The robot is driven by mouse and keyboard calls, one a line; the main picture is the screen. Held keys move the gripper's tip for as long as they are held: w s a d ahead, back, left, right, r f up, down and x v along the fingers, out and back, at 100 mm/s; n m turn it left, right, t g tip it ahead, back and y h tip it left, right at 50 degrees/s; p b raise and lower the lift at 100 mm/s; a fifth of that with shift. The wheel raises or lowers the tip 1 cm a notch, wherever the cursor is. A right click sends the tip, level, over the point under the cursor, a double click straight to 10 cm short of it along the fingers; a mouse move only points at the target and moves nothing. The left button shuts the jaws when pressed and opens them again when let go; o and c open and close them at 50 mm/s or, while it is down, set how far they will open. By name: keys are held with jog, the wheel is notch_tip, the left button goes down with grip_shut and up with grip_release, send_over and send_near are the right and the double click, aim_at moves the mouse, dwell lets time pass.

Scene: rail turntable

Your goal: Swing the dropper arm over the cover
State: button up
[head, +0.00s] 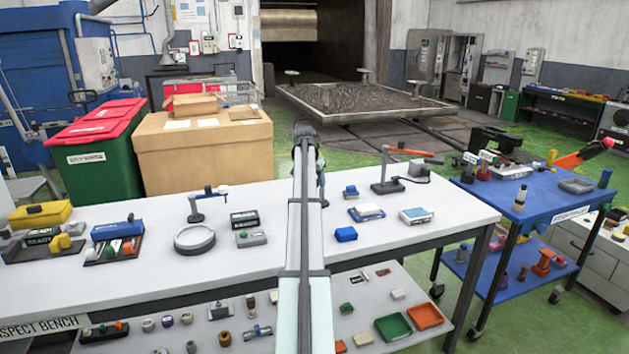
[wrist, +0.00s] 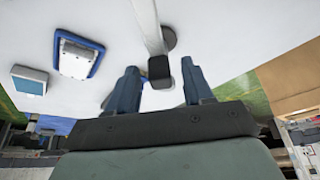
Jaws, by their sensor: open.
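My gripper (wrist: 159,67) is open in the wrist view, its blue-grey fingers apart. A black block (wrist: 160,70) at the end of a pale bar (wrist: 147,22) shows between them; I cannot tell whether it is touched. A round grey piece lies beside the bar. In the head view my arm hides most of this area. Stands with sideways arms are a small dark one (head: 196,206) behind a round grey dish (head: 194,240) and an orange-and-grey one (head: 387,172). I cannot tell for sure which is the dropper arm or which item is the cover.
A blue tray with a white pad (head: 367,212), a pale blue-topped item (head: 416,215) and a blue block (head: 346,234) lie right of my arm. A grey-green device (head: 245,219) lies left. A blue cart (head: 530,210) stands at the right. Bare bench lies between items.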

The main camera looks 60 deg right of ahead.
jog(key=shift+c, duration=0.5)
grip_shut()
